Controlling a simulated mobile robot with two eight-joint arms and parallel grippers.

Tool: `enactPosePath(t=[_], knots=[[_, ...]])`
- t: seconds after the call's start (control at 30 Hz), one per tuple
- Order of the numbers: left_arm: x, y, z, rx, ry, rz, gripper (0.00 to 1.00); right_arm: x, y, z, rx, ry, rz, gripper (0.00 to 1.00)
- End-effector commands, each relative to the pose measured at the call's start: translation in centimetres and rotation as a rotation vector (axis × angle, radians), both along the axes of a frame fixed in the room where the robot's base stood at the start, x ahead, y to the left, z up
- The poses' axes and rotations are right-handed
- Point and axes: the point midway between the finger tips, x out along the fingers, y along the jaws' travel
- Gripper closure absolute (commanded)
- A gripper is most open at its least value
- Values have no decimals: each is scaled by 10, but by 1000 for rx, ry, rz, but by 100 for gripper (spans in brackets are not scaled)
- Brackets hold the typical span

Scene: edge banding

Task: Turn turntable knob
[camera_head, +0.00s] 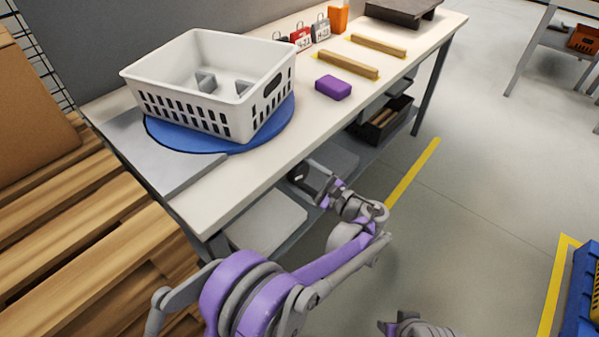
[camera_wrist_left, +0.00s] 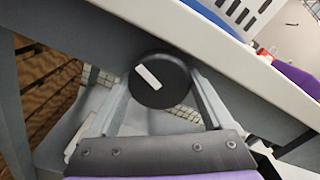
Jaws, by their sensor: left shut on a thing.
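The knob (camera_wrist_left: 160,82) is a round black disc with a white bar that slants down to the right in the left wrist view. It is at the table's front side, below the top. My left gripper (camera_wrist_left: 161,92) is shut on the knob, one finger on each side. In the head view my left gripper (camera_head: 303,178) is at the table's front edge, and the knob is hard to make out there. The blue turntable (camera_head: 232,147) lies on the table under a white basket (camera_head: 185,83). A part of my right gripper (camera_head: 405,325) shows at the bottom edge; its fingers are unclear.
The white table (camera_head: 235,178) also holds a purple block (camera_head: 333,87), two wooden strips (camera_head: 347,65), tags and an orange container (camera_head: 338,19). Grey basket items (camera_head: 206,81) sit inside the basket. Wooden pallets (camera_head: 80,240) stand at left.

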Motion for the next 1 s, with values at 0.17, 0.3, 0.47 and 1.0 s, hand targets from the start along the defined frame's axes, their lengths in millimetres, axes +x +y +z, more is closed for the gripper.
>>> enactPosePath(t=[0.17, 0.3, 0.47, 1.0], knots=[[0, 0, 0, -22, -30, 0, 71, 0, 0, 2, 0, -1, 0, 61], [0, 0, 0, -27, -39, 1, 71, 0, 0, 2, 0, -1, 0, 61], [0, 0, 0, -27, -39, 1, 71, 0, 0, 2, 0, -1, 0, 61], [-3, -4, 0, -27, -38, -1, 0, 0, 0, 3, 0, -1, 0, 61]])
